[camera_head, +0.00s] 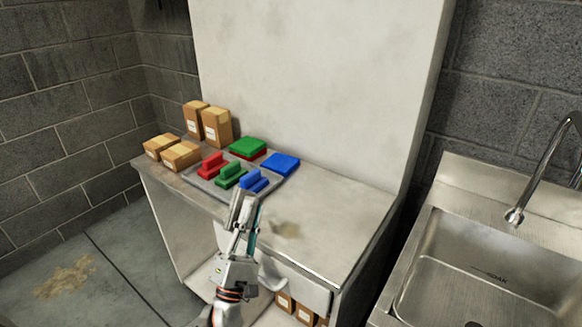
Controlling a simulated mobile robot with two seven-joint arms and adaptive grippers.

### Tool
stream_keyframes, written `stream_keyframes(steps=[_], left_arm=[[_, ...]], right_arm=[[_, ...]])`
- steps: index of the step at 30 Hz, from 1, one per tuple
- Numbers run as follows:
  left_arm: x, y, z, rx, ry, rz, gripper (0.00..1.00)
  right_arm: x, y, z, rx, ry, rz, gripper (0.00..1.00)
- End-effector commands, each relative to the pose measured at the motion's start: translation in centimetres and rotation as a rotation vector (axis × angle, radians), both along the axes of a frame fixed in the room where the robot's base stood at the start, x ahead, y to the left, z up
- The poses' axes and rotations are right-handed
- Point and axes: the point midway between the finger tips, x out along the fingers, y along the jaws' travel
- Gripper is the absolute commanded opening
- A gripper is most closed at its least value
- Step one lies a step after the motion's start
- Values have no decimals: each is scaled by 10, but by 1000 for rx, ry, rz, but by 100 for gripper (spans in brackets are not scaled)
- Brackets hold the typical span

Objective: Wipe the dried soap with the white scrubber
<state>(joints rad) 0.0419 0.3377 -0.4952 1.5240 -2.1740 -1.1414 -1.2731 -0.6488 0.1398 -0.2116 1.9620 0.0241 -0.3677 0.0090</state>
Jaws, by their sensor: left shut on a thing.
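My left gripper (243,212) reaches up from the bottom over the front part of the worktop. It is shut on a pale thing that appears to be the white scrubber; the fingers hide most of it, so its shape is unclear. The fingertips show just in front of the blue scrubber. A yellowish-brown dried soap patch (286,230) lies on the worktop (335,225), right of the gripper and apart from it. My right gripper is not in view.
A grey tray (207,187) holds red (211,165), green (231,175) and blue (254,181) scrubbers. Green (247,147) and blue (281,164) pads lie behind. Boxes (217,127) stand at back left. A sink (480,265) is right. Another stain (66,277) marks the floor. The right worktop is clear.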

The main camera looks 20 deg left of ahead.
Motion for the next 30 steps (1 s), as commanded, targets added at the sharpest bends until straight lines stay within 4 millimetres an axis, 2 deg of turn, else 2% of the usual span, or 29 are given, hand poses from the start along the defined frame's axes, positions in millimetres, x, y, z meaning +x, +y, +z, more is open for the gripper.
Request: stream_keyframes(steps=[1, 3, 6, 12, 21, 30], left_arm=[[19, -1, 9, -80, 30, -85, 0], [42, -4, 16, -213, 109, -224, 0], [64, -9, 22, -362, 226, -371, 0], [91, -19, 36, -569, 455, -577, 0], [109, -33, 55, -736, 738, -755, 0], [112, -46, 73, -805, 960, -854, 0]], right_arm=[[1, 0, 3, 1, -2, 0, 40], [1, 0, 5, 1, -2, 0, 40], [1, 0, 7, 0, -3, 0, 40], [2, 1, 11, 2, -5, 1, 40], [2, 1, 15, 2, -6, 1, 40], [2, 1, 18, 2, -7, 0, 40]])
